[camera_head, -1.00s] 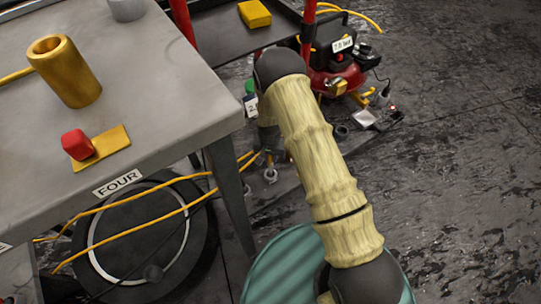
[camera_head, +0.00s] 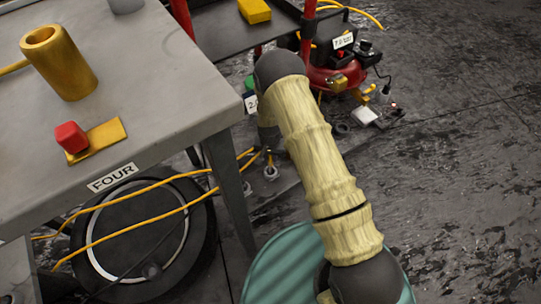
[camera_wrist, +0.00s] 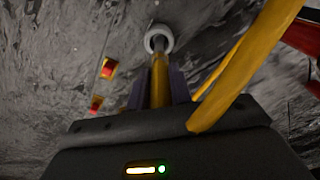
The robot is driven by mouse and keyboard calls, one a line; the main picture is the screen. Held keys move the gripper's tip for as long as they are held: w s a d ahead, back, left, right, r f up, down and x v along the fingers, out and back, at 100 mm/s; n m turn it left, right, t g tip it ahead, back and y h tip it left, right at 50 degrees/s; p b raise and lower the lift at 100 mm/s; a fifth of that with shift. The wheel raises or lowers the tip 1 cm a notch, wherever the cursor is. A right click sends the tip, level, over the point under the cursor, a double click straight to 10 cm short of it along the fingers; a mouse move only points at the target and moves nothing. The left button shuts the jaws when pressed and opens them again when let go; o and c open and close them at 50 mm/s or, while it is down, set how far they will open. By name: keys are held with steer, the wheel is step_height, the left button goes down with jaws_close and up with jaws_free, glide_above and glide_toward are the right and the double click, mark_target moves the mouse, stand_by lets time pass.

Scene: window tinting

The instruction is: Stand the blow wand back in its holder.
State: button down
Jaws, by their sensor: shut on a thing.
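In the wrist view my gripper (camera_wrist: 159,96) is shut on the blow wand (camera_wrist: 160,72), a yellow-brown rod between two dark fingers. A pale ring (camera_wrist: 159,38) shows at the rod's far end. A thick yellow hose (camera_wrist: 245,62) crosses in front on the right. In the head view the gripper and wand are out of sight; only my bent arm shows, right of the table. A thick yellow open-topped tube (camera_head: 68,72) stands upright on the grey table; it looks like the holder. The wand is apart from it.
The grey table (camera_head: 160,100), labelled FOUR, also bears a red block on a yellow plate (camera_head: 105,137). Yellow hoses (camera_head: 130,237) run below its edge past a black reel (camera_head: 140,240). A red compressor (camera_head: 335,75) stands at the back. Dark floor on the right is clear.

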steer(key=shift+f, duration=0.3)
steer(key=c, duration=1.2)
jaws_free()
steer(key=shift+r, duration=0.1)
steer(key=r+p, duration=0.2)
steer(key=r, duration=0.3)
steer(key=r+p, duration=0.2)
steer(key=r, duration=0.4)
steer(key=s+r+p, duration=0.1)
steer(key=r+p, duration=0.2)
steer(key=r, duration=0.3)
steer(key=shift+s+a+r, duration=0.1)
steer(key=shift+a, duration=0.05)
